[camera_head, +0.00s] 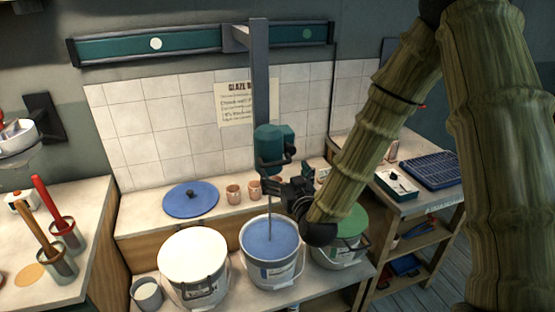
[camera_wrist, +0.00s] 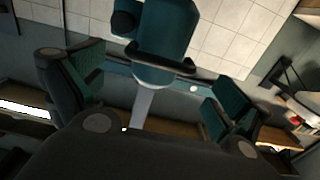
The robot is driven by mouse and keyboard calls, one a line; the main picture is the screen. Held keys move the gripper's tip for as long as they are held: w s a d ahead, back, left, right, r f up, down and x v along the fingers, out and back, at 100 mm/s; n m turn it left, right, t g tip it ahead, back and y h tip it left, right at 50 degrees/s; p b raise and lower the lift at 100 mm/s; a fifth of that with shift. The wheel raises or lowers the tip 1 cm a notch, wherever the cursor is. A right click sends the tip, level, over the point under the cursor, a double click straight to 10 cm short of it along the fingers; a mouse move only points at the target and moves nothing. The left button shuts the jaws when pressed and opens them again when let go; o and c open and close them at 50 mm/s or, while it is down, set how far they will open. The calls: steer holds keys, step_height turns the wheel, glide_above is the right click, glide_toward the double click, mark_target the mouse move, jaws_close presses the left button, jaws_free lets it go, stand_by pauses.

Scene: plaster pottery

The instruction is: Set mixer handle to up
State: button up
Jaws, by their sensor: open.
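The mixer (camera_head: 268,143) is a teal motor body on a grey upright post (camera_head: 259,75). Its thin shaft (camera_head: 270,210) reaches down into a bucket of blue glaze (camera_head: 269,238). A dark handle bar (camera_head: 283,163) sits at the mixer's lower front. In the wrist view the mixer body (camera_wrist: 168,25) is top centre, with the dark handle (camera_wrist: 155,58) across its lower edge. My gripper (camera_head: 284,190) is just below and right of the handle in the head view. Its teal-padded fingers (camera_wrist: 155,75) are spread and empty, with the handle ahead between them, apart from both pads.
A white bucket (camera_head: 193,262) and a green-topped bucket (camera_head: 347,225) flank the blue one. A blue lid (camera_head: 190,200) and two small cups (camera_head: 243,190) lie on the shelf behind. A horizontal teal rail (camera_head: 150,45) runs along the wall above.

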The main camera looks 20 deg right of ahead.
mark_target(278, 165)
steer(key=shift+w+a+p, duration=0.1)
steer(key=shift+w+p, duration=0.8)
steer(key=shift+w, duration=1.85)
